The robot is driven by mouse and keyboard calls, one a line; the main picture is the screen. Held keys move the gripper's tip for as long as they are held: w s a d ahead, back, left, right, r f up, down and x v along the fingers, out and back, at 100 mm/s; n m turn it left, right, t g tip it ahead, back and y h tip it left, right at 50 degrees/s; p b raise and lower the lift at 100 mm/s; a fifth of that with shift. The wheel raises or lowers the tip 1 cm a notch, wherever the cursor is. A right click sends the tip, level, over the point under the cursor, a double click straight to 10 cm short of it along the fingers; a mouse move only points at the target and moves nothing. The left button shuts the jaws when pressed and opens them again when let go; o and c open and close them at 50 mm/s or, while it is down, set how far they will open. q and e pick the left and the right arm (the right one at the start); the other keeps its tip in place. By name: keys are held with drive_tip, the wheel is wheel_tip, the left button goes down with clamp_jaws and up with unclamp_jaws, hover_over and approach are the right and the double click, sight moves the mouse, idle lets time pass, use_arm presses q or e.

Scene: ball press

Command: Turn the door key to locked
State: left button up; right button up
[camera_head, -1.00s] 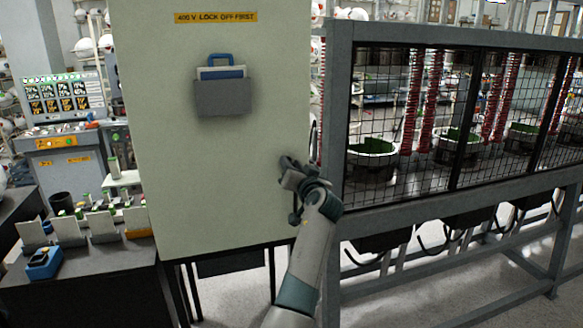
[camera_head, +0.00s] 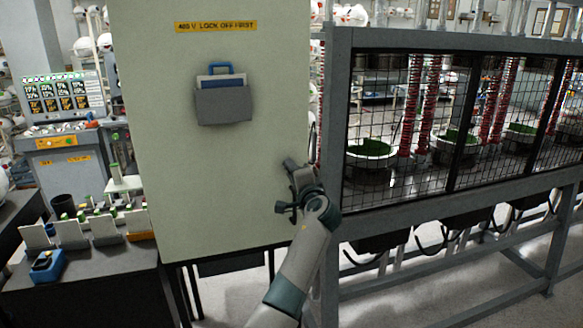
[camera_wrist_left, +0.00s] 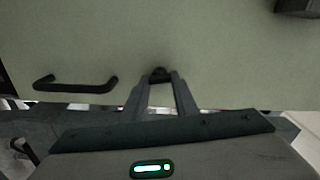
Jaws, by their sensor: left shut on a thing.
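The pale grey-green cabinet door (camera_head: 165,150) fills the centre left of the head view. My left gripper (camera_head: 289,164) is at the door's right side, with its arm rising from below. In the left wrist view my left gripper (camera_wrist_left: 160,82) has its two fingers converging on a small dark key or key boss (camera_wrist_left: 160,73) at the door face, and it is shut on it. The fingers hide most of the key, so its angle cannot be told. My right gripper is not in view.
A black handle (camera_wrist_left: 76,82) sits on the door in the left wrist view. A grey document pocket (camera_head: 224,105) hangs on the door. A meshed grey cage (camera_head: 470,120) stands close to the right of my arm. A dark bench (camera_head: 95,285) is at lower left.

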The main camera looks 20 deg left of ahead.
use_arm(q)
drive_tip(key=shift+m+p, duration=0.5)
drive_tip(key=shift+m, duration=0.6)
drive_tip(key=o, duration=1.1)
drive_tip(key=shift+c, duration=0.2)
drive_tip(key=shift+f, duration=0.1)
